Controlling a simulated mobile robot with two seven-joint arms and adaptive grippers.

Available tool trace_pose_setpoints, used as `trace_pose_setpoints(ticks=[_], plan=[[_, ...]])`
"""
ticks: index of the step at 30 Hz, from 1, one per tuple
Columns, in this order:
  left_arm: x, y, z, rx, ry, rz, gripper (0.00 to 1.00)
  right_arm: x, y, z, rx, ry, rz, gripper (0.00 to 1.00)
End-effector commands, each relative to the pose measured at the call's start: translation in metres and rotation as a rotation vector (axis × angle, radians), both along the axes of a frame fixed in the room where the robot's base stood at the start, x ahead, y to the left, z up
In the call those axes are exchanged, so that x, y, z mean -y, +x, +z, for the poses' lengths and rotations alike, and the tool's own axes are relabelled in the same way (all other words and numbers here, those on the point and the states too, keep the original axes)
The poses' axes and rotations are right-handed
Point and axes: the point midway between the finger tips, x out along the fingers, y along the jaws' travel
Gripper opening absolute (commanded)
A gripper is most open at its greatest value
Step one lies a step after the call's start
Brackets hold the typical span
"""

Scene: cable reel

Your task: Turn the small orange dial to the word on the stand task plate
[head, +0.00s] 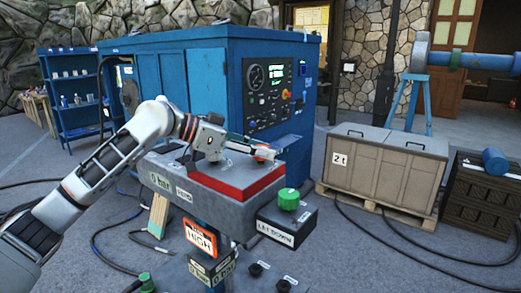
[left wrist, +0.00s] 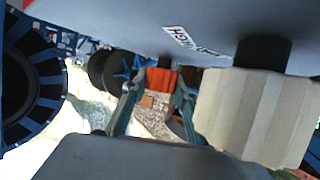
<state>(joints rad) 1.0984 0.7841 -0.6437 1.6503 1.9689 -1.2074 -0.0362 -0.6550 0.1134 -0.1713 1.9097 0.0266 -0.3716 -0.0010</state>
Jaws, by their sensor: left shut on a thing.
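The small orange dial (head: 265,154) sits at the right of the grey-topped stand panel (head: 222,171). My left gripper (head: 256,148) reaches over the panel from the left and is shut on the dial. In the left wrist view the orange dial (left wrist: 162,78) shows between the two fingers (left wrist: 150,108); its pointer and markings cannot be made out. The panel's front has a HIGH label and a 0 bar label. My right gripper is not in view.
A large pale ribbed knob (left wrist: 252,115) is close beside my left gripper. A black box (head: 287,222) with a green knob (head: 288,199) and a LAY DOWN label stands right of the panel. A blue machine cabinet (head: 215,90) is behind. Cables lie on the floor.

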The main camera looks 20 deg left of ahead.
Motion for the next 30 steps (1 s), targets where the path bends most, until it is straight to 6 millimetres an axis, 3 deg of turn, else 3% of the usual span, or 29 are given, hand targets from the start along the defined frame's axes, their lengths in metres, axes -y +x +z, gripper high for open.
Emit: trace_pose_setpoints(ticks=[12, 13, 15, 25, 30], plan=[[0.000, 0.000, -0.001, 0.001, 0.003, -0.008, 0.07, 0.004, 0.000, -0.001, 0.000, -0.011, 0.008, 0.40], [0.000, 0.000, -0.001, 0.001, 0.003, -0.008, 0.31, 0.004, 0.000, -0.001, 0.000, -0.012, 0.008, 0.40], [0.000, 0.000, -0.001, 0.001, 0.003, -0.008, 0.46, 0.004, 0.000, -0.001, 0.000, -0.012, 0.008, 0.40], [-0.001, 0.000, 0.000, 0.000, 0.002, -0.008, 0.46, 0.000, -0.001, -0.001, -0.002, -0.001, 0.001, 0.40], [-0.012, -0.007, 0.005, 0.001, 0.003, -0.007, 0.46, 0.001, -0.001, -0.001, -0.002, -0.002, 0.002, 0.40]])
